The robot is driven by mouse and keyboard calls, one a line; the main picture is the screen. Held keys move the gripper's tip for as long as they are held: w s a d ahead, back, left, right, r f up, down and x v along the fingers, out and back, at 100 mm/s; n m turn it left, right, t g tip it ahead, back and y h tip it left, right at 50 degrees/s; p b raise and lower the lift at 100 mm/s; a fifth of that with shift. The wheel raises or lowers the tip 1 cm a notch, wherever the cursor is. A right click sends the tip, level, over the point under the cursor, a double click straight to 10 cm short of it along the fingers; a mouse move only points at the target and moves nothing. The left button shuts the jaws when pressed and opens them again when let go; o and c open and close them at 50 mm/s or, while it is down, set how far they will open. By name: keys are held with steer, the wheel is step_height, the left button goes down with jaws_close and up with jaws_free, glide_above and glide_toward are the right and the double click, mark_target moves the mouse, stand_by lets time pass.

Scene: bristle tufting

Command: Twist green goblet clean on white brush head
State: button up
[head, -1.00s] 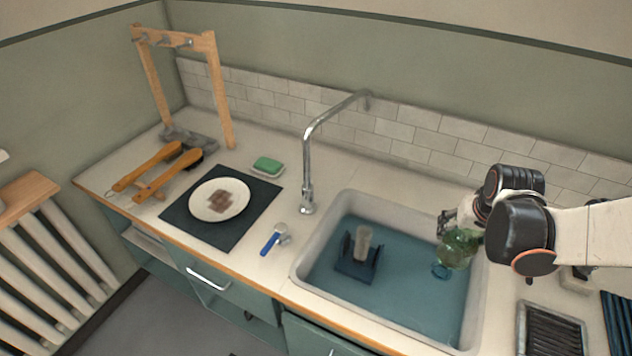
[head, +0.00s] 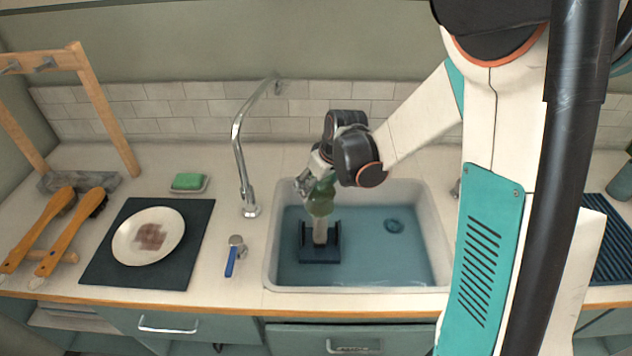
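The green goblet (head: 321,198) is in my gripper (head: 318,183), over the left half of the sink. My gripper looks closed around its upper part, though the fingers are small and partly hidden. The white brush head (head: 320,230) stands upright on a dark blue base (head: 319,255) in the sink. The goblet is directly above the brush head in the picture and covers its top. I cannot tell whether the brush reaches inside the goblet.
The faucet (head: 241,170) rises at the sink's back left. A blue-handled tool (head: 232,262), a stained plate (head: 122,240) on a dark mat (head: 187,270), green soap (head: 187,181) and wooden brushes (head: 62,235) lie left.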

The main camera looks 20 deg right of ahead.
steer(key=shift+f+b, duration=2.9)
steer(key=shift+f, duration=1.3)
steer(key=o, duration=0.7)
steer(key=c, duration=0.4)
steer(key=shift+o, duration=0.2)
steer(key=shift+f+b, duration=0.5)
steer(key=shift+f, duration=0.05)
